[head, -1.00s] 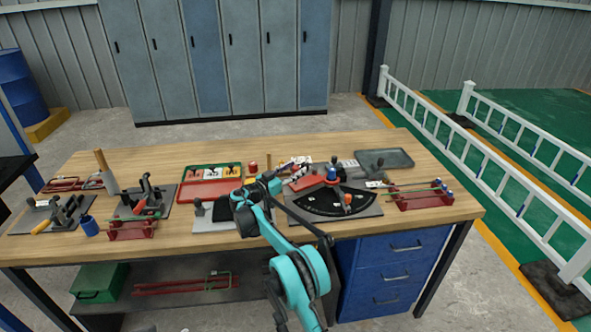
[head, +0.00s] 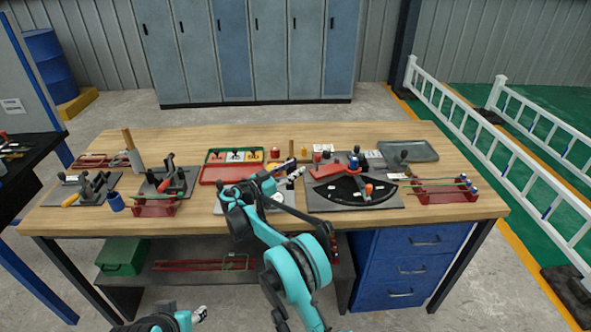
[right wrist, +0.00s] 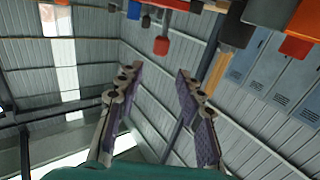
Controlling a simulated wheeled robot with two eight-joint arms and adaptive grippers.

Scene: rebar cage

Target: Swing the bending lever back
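The bending station (head: 383,202) is a grey plate with a black, fan-shaped scale at the right of the workbench. Its bending lever seems to run from the blue-topped pivot (head: 354,163) toward an orange-red knob (head: 369,188) over the scale; the bar itself is too small to make out clearly. My right gripper (head: 294,172) is left of the station, above the bench and apart from the lever. In the right wrist view its fingers (right wrist: 160,105) are spread with nothing between them. My left gripper (head: 201,314) is low at the bottom left, in front of the bench; its fingers are too small to judge.
A red rack with rods (head: 440,192) stands right of the station, and a grey tray (head: 408,151) behind it. A red tray (head: 222,175) lies left of it. Clamp fixtures (head: 168,183) fill the bench's left side. Blue drawers (head: 400,268) are below.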

